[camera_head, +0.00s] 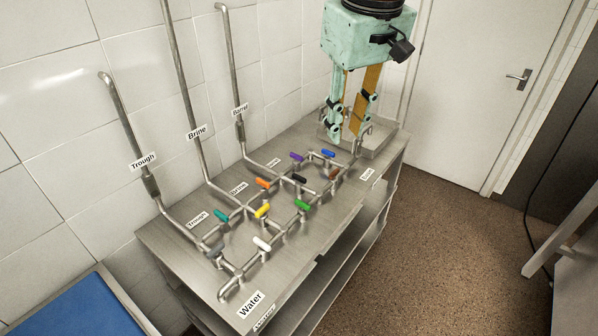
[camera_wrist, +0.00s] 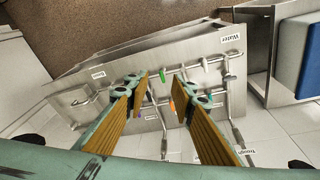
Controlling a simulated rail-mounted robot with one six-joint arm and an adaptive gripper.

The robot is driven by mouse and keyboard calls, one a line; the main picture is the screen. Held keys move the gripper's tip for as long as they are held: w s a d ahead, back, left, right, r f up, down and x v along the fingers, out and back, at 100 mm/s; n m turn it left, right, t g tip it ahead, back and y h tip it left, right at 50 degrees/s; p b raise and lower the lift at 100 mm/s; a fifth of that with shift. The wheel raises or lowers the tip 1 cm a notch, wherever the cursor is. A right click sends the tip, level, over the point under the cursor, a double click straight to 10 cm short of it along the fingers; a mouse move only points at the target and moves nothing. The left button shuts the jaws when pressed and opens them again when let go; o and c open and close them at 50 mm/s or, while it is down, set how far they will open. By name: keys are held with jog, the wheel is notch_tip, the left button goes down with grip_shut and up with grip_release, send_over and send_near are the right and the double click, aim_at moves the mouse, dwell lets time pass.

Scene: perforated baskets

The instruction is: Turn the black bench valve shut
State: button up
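The black valve (camera_head: 299,180) is a short bar handle on the pipework of the steel bench (camera_head: 185,250). In the head view it lies between the purple and brown handles, slanting down to the right. I cannot make it out in the wrist view. My gripper (camera_head: 347,128) is above the far right end of the bench, behind and to the right of the black valve and apart from it. It points down. Its two fingers with yellow-brown pads stand apart, with nothing gripped; they also show in the wrist view (camera_wrist: 160,85).
Nearby handles are purple (camera_head: 296,156), blue (camera_head: 328,153), brown (camera_head: 333,174), orange (camera_head: 262,183), yellow (camera_head: 262,210) and green (camera_head: 302,204). Teal (camera_head: 221,215), white (camera_head: 262,243) and grey ones sit nearer. Upright pipes (camera_head: 186,85) rise along the tiled wall. Open floor lies right.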

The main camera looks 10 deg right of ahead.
jog(key=w+f+n+p, duration=0.1)
jog(key=w+f+p, duration=0.1)
jog(key=w, duration=0.6)
jog(key=n+g+p, duration=0.2)
jog(key=n+p, duration=0.2)
jog(key=p, duration=0.3)
send_over(299, 176)
notch_tip(299, 176, down, 22)
jog(key=shift+r, duration=0.15)
jog(key=shift+s, duration=0.1)
jog(key=shift+f+p, duration=1.05)
jog(key=shift+f, duration=5.85)
grip_shut()
